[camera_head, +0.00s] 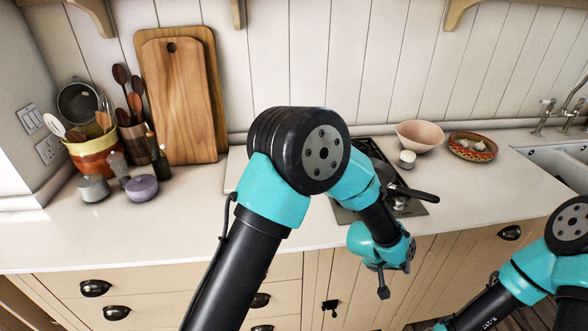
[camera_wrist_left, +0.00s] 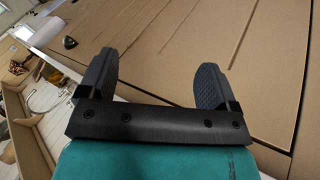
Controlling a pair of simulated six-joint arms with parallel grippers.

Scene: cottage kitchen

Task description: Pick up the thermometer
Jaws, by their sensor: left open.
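I cannot make out a thermometer in either view; my left arm hides the middle of the counter in the head view. My left gripper (camera_wrist_left: 154,76) is open in the left wrist view. Its two dark, ridged fingers are apart with nothing between them, and pale wooden cabinet fronts (camera_wrist_left: 180,35) lie beyond. In the head view the end of my left arm hangs low in front of the cabinets, by the counter's front edge. My right arm shows at the lower right, but its gripper is not visible.
On the white counter (camera_head: 205,225), cutting boards (camera_head: 180,100), a utensil pot (camera_head: 92,152) and small jars, including a purple one (camera_head: 142,188), stand left. A cooktop (camera_head: 345,213), pink bowl (camera_head: 420,136), patterned bowl (camera_head: 472,147) and sink (camera_head: 565,160) are right. The front left is clear.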

